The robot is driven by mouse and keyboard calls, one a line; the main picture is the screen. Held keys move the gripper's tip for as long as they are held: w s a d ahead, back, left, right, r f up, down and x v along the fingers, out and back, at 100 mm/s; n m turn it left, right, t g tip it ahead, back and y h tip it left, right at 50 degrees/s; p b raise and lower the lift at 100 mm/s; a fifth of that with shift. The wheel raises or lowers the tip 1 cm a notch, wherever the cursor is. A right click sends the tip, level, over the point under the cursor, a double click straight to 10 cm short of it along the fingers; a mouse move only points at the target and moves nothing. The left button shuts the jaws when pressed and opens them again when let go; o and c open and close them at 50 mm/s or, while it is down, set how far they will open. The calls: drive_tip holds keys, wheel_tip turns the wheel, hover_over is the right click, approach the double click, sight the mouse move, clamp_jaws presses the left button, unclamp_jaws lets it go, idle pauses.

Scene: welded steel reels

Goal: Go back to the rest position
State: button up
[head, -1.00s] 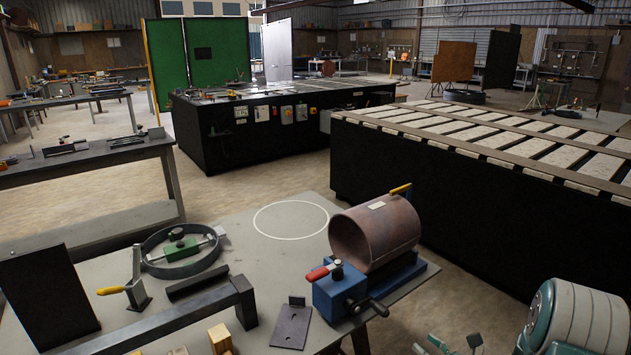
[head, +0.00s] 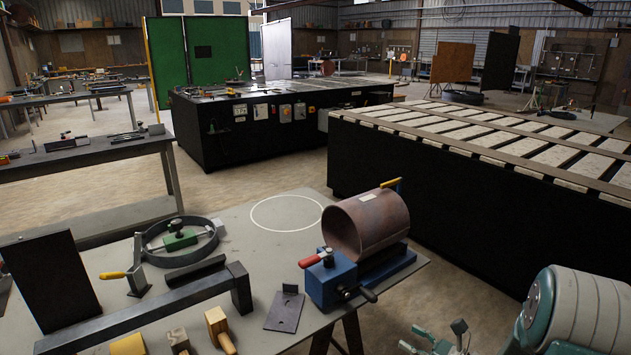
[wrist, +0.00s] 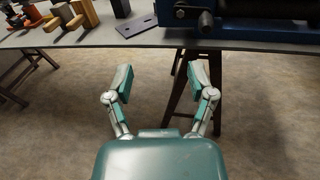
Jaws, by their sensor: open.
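My gripper (head: 438,338) shows at the lower right of the head view, off the table's front edge. In the wrist view its two green and silver fingers (wrist: 160,82) are spread wide apart. Nothing is between them but the floor and part of a dark table leg (wrist: 192,100). My gripper touches nothing that I can see.
The grey table (head: 290,188) carries a rust-brown drum (head: 352,232) by a blue vise (head: 332,279), a steel ring (head: 152,243), a dark bent bar (head: 150,318), a flat plate (head: 284,312) and wooden-handled tools (head: 218,325). A large slatted bench (head: 450,180) stands behind, right. Floor lies between.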

drive_tip(key=s+a+r+n+g+h, duration=0.3)
drive_tip(key=s+a+r+n+g, duration=0.8)
drive_tip(key=s+n, duration=0.35)
drive_tip(key=s+d+r+n+t+h, duration=0.4)
drive_tip(key=s+r+n+h, duration=0.3)
drive_tip(key=s+n+h, duration=0.2)
drive_tip(key=s+d+n, duration=0.1)
drive_tip(key=s+n, duration=0.1)
drive_tip(key=n, duration=0.1)
drive_tip(key=shift+r+n+t+h, duration=0.3)
drive_tip(key=shift+r+n+t, duration=0.05)
drive_tip(key=shift+r+t, duration=0.05)
